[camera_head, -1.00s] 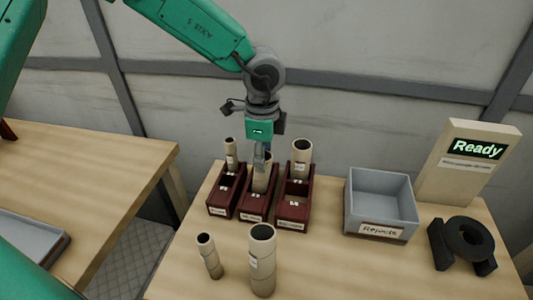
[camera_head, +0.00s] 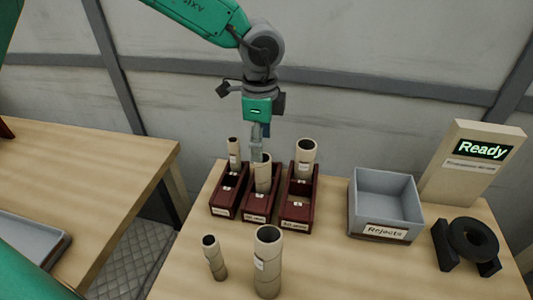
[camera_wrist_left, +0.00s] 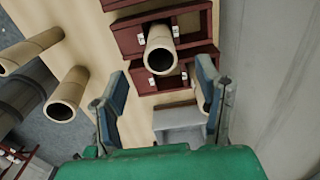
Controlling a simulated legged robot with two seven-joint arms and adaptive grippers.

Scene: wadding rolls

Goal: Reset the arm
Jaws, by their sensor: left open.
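My left gripper (camera_head: 257,153) hangs fingers-down just above and behind the middle roll (camera_head: 263,175), which stands in the middle dark red bin (camera_head: 258,206). In the left wrist view the fingers of my left gripper (camera_wrist_left: 162,78) are spread wide with nothing between them. The middle roll (camera_wrist_left: 160,50) shows beyond the fingertips, open end toward the camera. A thin roll (camera_head: 234,155) stands in the left bin (camera_head: 226,202) and a wide roll (camera_head: 304,158) in the right bin (camera_head: 297,213). My right gripper is not in view.
A small roll (camera_head: 214,257) and a larger roll (camera_head: 267,265) stand at the front of the table. The grey Rejects box (camera_head: 383,222), a black ring on a stand (camera_head: 472,241) and a "Ready" sign (camera_head: 470,165) are on the right. A wall is close behind.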

